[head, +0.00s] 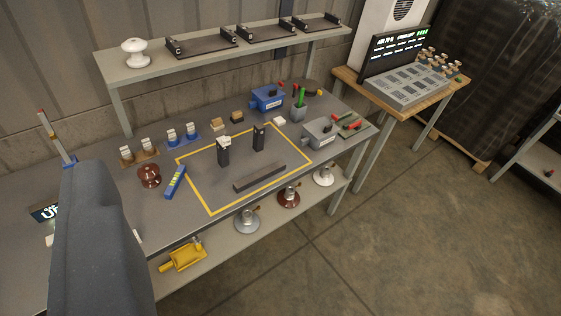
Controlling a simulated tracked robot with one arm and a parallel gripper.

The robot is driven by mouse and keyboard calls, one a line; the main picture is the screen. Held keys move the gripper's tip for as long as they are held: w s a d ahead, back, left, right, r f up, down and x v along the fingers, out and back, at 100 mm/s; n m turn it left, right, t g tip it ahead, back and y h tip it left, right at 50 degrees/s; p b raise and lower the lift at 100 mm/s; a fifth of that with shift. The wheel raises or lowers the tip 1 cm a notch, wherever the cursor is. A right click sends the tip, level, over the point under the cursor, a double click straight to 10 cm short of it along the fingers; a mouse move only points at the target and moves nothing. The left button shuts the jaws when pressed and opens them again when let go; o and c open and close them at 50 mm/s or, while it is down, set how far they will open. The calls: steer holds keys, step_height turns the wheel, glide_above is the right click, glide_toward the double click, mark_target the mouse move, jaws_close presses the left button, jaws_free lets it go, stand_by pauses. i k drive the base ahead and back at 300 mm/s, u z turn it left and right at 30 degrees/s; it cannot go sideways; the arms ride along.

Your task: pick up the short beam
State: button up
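A dark grey beam (260,178) lies flat on the grey workbench (205,205), inside a yellow outlined rectangle near its front side. It is the only lying beam I see, so I take it for the short beam. Two short dark posts stand upright behind it: a left post (223,155) with something whitish on top, and a right post (259,139). A large dark grey-blue part of mine fills the lower left. No gripper fingers show, and nothing is seen touching the beam.
A grey box (320,132) and a blue vise-like tool (267,98) stand right and behind. Several insulators sit on the lower shelf. The floor at right is clear.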

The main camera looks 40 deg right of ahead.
mark_target(240, 186)
steer(key=z, duration=0.35)
steer(key=i, duration=1.45)
steer(key=z, duration=0.1)
